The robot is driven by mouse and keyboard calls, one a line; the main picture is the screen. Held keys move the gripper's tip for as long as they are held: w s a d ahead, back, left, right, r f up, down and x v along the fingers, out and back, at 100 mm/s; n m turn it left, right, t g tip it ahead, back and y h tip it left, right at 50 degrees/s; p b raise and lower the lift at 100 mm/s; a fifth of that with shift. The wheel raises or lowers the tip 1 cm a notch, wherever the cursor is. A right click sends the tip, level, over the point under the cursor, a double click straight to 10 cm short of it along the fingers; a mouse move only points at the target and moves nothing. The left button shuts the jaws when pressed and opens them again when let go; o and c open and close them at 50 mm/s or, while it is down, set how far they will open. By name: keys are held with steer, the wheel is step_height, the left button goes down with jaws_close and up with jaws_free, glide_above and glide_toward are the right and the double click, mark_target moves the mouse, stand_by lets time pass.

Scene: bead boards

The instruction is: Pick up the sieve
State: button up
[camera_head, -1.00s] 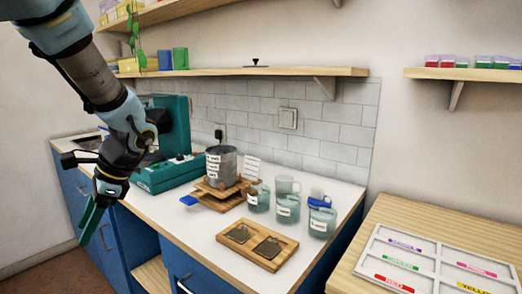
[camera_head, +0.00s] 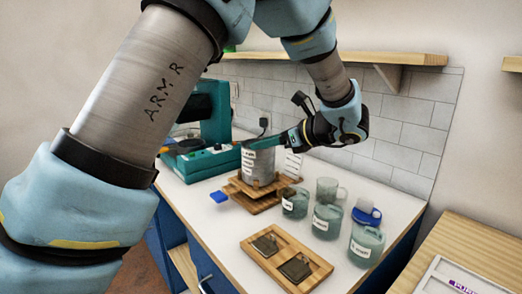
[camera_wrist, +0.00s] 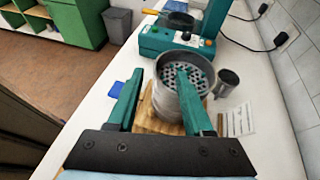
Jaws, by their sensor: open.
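The sieve (camera_head: 259,168) is a grey metal cylinder with several white labels down its side, upright on stacked wooden boards (camera_head: 243,197). In the wrist view, its round rim and perforated inner plate (camera_wrist: 202,77) show from above. My gripper (camera_head: 268,141) is at the sieve's rim. In the wrist view my gripper (camera_wrist: 160,72) is open and empty; one teal finger reaches over the sieve's opening and the other is left of its wall. I cannot tell whether either finger touches it. The near wall is partly hidden by the right finger.
Several labelled glass mugs (camera_head: 327,221) stand right of the sieve. A wooden board with two dark squares (camera_head: 287,258) lies in front. A teal machine (camera_wrist: 172,42) stands beyond. A small grey cup (camera_wrist: 227,83) and a white card (camera_wrist: 239,120) are close by.

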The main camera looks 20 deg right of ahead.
mark_target(243, 149)
steer(key=shift+f+p+x, duration=0.15)
steer(key=shift+p+x, duration=0.4)
steer(key=shift+x, duration=1.05)
steer(key=shift+f+p+x, duration=0.1)
steer(key=shift+p+x, duration=0.45)
steer(key=shift+x, duration=1.05)
steer(key=shift+s, duration=0.15)
jaws_close()
